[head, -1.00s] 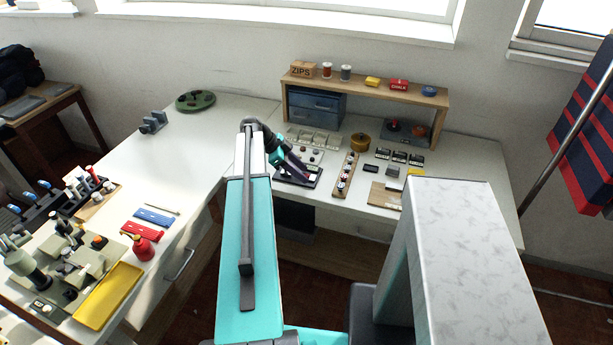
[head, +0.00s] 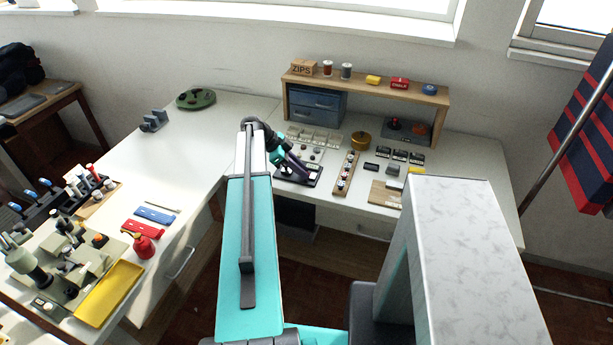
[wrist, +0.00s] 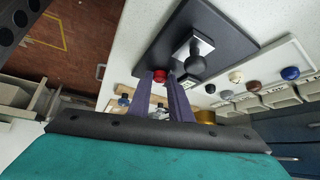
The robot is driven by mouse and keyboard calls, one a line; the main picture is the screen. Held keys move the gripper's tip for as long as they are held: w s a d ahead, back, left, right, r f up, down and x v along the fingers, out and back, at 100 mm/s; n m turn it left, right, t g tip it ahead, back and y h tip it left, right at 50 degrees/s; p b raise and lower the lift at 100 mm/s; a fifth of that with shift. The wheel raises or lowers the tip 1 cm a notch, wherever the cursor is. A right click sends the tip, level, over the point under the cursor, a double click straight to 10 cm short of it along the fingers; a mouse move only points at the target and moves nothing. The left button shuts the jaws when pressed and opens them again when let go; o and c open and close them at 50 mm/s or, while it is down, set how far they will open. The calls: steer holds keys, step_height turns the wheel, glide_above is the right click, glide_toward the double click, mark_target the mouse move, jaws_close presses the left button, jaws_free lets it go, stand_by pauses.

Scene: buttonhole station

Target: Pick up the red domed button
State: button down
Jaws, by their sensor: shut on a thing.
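The red domed button (wrist: 160,76) shows in the wrist view between the tips of my gripper's two dark purple fingers. My gripper (wrist: 159,79) is shut on it. Behind it in that view is a dark plate (wrist: 226,35) bearing a grey fixture with a rounded knob. I cannot tell whether the button touches the plate or is clear of it. In the head view my gripper (head: 303,166) is over the dark plate (head: 312,179) on the white table, and the button is too small to make out.
A pale tray with several buttons (wrist: 291,72) lies beside the plate. In the head view a wooden strip with small round pieces (head: 347,173) stands right of the gripper. A wooden shelf (head: 365,84) with blue drawers is behind. The table's front edge is close.

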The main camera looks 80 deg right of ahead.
steer(key=shift+r, duration=0.1)
steer(key=shift+r+b, duration=0.8)
steer(key=shift+r, duration=0.6)
steer(key=shift+a+r, duration=0.15)
steer(key=shift+r, duration=0.1)
steer(key=s+a+r+b, duration=0.1)
steer(key=s+a+b, duration=0.3)
steer(key=a, duration=1)
steer(key=s, duration=0.3)
steer(key=shift+r, duration=0.25)
